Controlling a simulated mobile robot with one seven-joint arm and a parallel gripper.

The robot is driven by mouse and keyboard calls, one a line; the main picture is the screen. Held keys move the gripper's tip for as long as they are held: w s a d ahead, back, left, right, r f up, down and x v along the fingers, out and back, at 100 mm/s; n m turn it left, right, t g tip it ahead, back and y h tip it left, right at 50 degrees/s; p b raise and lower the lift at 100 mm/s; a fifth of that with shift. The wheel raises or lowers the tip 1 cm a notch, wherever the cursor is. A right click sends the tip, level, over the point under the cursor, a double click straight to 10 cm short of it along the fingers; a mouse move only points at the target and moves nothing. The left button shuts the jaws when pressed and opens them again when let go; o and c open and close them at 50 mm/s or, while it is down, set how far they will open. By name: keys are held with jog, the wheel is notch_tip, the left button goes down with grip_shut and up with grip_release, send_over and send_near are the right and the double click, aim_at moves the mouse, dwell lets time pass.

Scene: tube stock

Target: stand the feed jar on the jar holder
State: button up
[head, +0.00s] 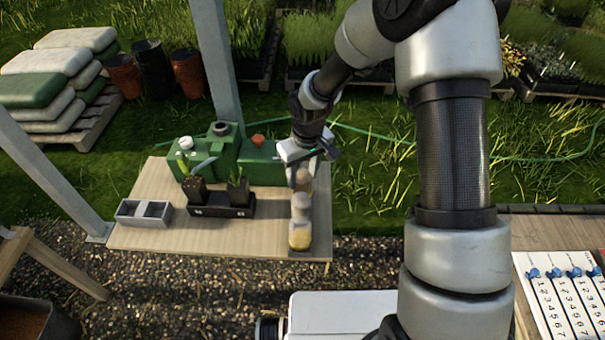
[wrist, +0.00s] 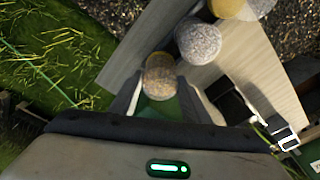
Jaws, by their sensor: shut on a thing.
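My gripper (head: 303,166) is at the right end of the wooden table, shut on a jar. In the wrist view the two fingers (wrist: 159,88) sit on either side of this brownish, grainy-topped jar (wrist: 160,72). The held jar shows in the head view as a tan shape (head: 303,182) just below my gripper. I take it to be the feed jar; no label is readable. I cannot tell whether it touches the table. I cannot clearly make out which thing is the jar holder.
A pale speckled jar (wrist: 198,40) and a yellowish one (head: 299,238) stand nearer the table's front edge. Left are a black tray (head: 222,211) with potted plants, a grey divided box (head: 144,213) and a green machine (head: 222,154). A grey post (head: 216,60) rises behind.

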jog(key=shift+f, duration=0.25)
jog(key=o, duration=1.2)
notch_tip(320, 180, up, 17)
jog(key=s+d, duration=0.1)
jog(key=shift+s+r, duration=0.15)
jog(key=shift+s, duration=0.25)
jog(key=s+d+r+m+t+h+p, duration=0.1)
jog(key=s+d+r+m, duration=0.1)
jog(key=s+d+r, duration=0.4)
jog(key=s+d+r+m+t+p, duration=0.1)
jog(key=s+d+r+p, duration=0.2)
jog(key=r, duration=0.4)
jog(key=s+d+r+m+t, duration=0.1)
jog(key=s+d+r, duration=0.1)
jog(key=s, duration=0.4)
jog(key=s+d+r+m+t, duration=0.1)
jog(key=s+d+r+m, duration=0.1)
jog(key=s, duration=0.4)
jog(key=shift+s+d+r, duration=0.15)
jog(key=shift+d+r, duration=0.05)
jog(key=shift+r, duration=0.1)
